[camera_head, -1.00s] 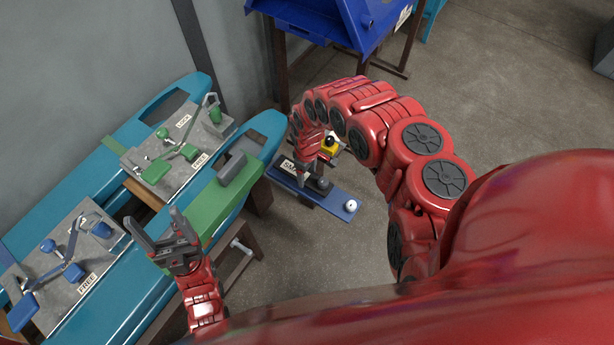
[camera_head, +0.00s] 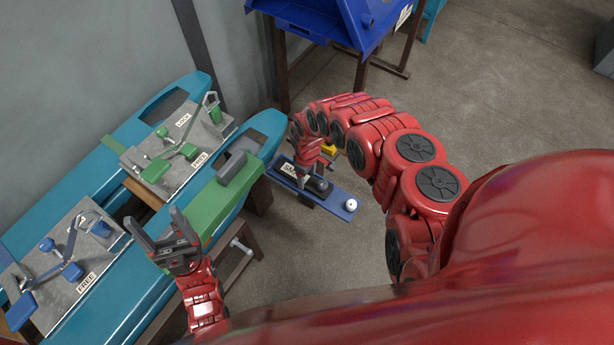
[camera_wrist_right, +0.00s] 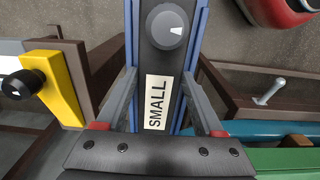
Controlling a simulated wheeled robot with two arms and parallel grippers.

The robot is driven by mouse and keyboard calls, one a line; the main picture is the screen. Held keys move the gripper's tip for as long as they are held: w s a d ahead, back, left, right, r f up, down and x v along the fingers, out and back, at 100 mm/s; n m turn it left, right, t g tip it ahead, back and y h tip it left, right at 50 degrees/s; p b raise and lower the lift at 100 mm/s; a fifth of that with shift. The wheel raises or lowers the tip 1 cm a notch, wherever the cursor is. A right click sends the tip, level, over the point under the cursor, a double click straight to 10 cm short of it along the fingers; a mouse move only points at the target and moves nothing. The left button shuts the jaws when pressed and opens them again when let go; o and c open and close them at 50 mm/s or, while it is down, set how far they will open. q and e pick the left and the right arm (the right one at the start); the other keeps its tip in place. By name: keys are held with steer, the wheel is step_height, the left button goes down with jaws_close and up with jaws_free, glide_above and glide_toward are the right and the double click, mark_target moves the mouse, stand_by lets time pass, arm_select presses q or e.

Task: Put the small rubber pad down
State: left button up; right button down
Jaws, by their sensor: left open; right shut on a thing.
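The small rubber pad (camera_head: 318,187) is a dark, long piece with a round grey knob and a white SMALL label. In the right wrist view the pad (camera_wrist_right: 158,65) lies between the fingers of my right gripper (camera_wrist_right: 160,85), which is shut on it. In the head view my right gripper (camera_head: 302,178) points down over a blue shelf (camera_head: 341,201), and the pad is over this shelf. I cannot tell whether the pad touches it. My left gripper (camera_head: 161,238) is open and empty beside the green block.
A yellow part with a black knob (camera_wrist_right: 18,85) is close to the right gripper. A green block (camera_head: 212,205) sits on the blue-green beam at left. Grey plates with green handles (camera_head: 160,168) and blue handles (camera_head: 72,270) lie there.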

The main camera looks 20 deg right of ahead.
steer(key=shift+c, duration=0.2)
jaws_free()
steer(key=shift+s+f, duration=0.15)
